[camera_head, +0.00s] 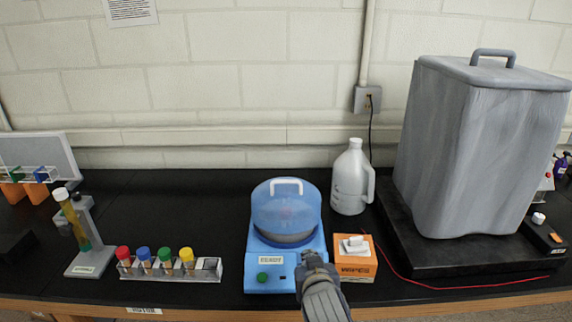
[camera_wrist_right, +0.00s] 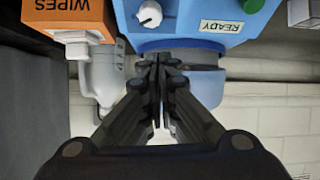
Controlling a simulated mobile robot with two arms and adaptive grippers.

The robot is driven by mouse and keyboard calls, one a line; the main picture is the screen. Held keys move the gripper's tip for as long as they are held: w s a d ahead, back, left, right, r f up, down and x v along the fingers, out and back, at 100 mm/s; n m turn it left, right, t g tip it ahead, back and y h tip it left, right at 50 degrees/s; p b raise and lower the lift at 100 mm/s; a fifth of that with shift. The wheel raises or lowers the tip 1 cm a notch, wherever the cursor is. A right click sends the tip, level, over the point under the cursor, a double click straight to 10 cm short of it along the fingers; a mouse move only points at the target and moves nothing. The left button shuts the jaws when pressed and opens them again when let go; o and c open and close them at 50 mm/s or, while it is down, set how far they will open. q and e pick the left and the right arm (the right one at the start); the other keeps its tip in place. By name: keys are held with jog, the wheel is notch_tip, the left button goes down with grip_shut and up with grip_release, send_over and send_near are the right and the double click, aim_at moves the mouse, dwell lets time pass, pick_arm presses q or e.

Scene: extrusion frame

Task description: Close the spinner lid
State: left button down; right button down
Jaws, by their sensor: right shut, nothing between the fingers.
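The spinner (camera_head: 285,262) is a blue machine on the black bench, with a green button and a small label on its front. Its translucent blue lid (camera_head: 286,207), with a white handle (camera_head: 286,183), appears tilted up at the back above the round bowl. My right gripper (camera_head: 311,262) is shut and empty at the spinner's front right corner, hiding part of it. In the right wrist view the shut fingers (camera_wrist_right: 157,95) point at the spinner (camera_wrist_right: 185,42), whose READY label and white knob show upside down. I cannot tell whether they touch it. My left gripper is not in view.
An orange wipes box (camera_head: 354,264) stands close right of the spinner, with a grey jug (camera_head: 350,180) behind it. A rack of coloured-cap tubes (camera_head: 170,270) stands left. A large covered grey box (camera_head: 475,150) stands right. A red cable (camera_head: 440,288) runs along the bench.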

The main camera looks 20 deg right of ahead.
jog(key=w+a+r+m+t+h, duration=0.1)
jog(key=w+r+t, duration=0.1)
jog(key=w+r, duration=0.5)
jog(key=w+a+r+t+h, duration=0.1)
jog(key=w+a+r+t, duration=0.15)
jog(key=r, duration=0.85)
jog(key=p, duration=0.5)
send_over(286, 195)
jog(key=w, duration=0.2)
jog(key=shift+s+d+f+t, duration=0.1)
jog(key=shift+s+d+t, duration=0.15)
jog(key=shift+d, duration=0.05)
jog(key=shift+s+a+f+p, duration=0.1)
jog(key=shift+s+f+p, duration=0.1)
jog(key=shift+f, duration=0.45)
jog(key=shift+s+a+f+p, duration=0.1)
jog(key=shift+f+p, duration=0.05)
jog(key=shift+f, duration=0.45)
jog(key=shift+s+f, duration=0.45)
jog(key=shift+f, duration=0.25)
jog(key=shift+w+f, duration=0.1)
